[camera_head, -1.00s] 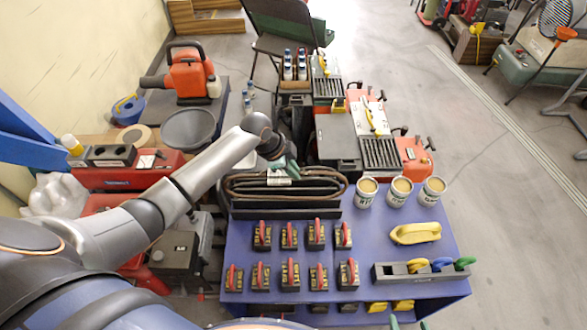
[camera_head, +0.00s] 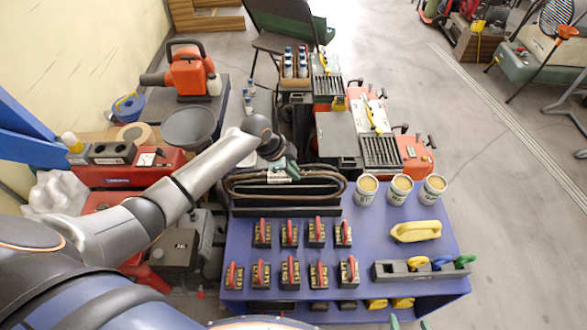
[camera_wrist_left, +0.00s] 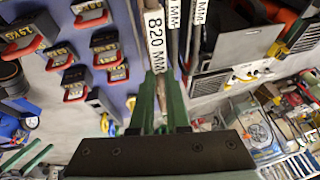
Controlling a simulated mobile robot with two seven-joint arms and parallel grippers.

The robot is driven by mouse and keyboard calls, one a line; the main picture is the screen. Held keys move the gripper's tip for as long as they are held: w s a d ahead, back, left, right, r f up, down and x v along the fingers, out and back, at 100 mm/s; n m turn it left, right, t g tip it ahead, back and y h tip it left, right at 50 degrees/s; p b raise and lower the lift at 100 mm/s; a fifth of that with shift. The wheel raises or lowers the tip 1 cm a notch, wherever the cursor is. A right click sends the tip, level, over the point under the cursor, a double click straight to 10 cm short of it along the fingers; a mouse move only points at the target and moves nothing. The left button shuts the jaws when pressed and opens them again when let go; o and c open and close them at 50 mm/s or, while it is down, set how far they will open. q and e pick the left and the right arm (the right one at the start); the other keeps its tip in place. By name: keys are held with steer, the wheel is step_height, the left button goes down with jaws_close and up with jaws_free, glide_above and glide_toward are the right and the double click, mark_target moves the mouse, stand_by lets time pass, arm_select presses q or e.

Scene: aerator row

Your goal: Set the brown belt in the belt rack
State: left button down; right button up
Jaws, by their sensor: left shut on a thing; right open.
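My left gripper (camera_head: 286,167) is shut on a brown belt at the back left of the blue table. The black belt rack (camera_head: 285,211) stands below the long looped brown belts (camera_head: 240,186). Other labelled belts (camera_wrist_left: 174,14) hang close beside the held one. I cannot tell whether the held belt rests in the rack. My right gripper (camera_head: 409,323) shows only its green tips, apart and empty, at the bottom edge.
Several black blocks with red handles (camera_head: 290,233) stand in rows in front of the rack. Three white cans (camera_head: 400,189) stand to its right. A yellow float (camera_head: 415,231) and a grey holder with coloured rings (camera_head: 422,271) lie further right. Some blue tabletop (camera_head: 375,240) is clear.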

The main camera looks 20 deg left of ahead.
arm_select(q)
steer(key=shift+f+b, duration=2.2)
steer(key=shift+f, duration=1.2)
arm_select(e)
steer(key=shift+f, duration=2.2)
arm_select(q)
steer(key=c, duration=0.8)
jaws_free()
steer(key=p+v, duration=0.3)
steer(key=v, duration=1)
steer(key=s+d+f+n+t+p, duration=0.2)
steer(key=s+d+f+n+p, duration=0.25)
steer(key=s+d+f, duration=0.2)
steer(key=s+d+n+t+p, duration=0.1)
steer(key=s+n, duration=0.1)
steer(key=s, duration=0.2)
steer(key=s+d+r+n+t+p, duration=0.1)
steer(key=s+n, duration=0.1)
steer(key=s, duration=0.3)
steer(key=s+d+n+t+p, duration=0.1)
steer(key=s+n, duration=0.1)
steer(key=s, duration=0.2)
steer(key=shift+s+r+n+t+y, duration=0.2)
steer(key=shift+s+n+t+y, duration=0.05)
steer(key=shift+n+t+y, duration=0.1)
arm_select(e)
step_height(320, 180, up, 10)
steer(key=shift+s+d, duration=0.2)
steer(key=shift+d, duration=0.15)
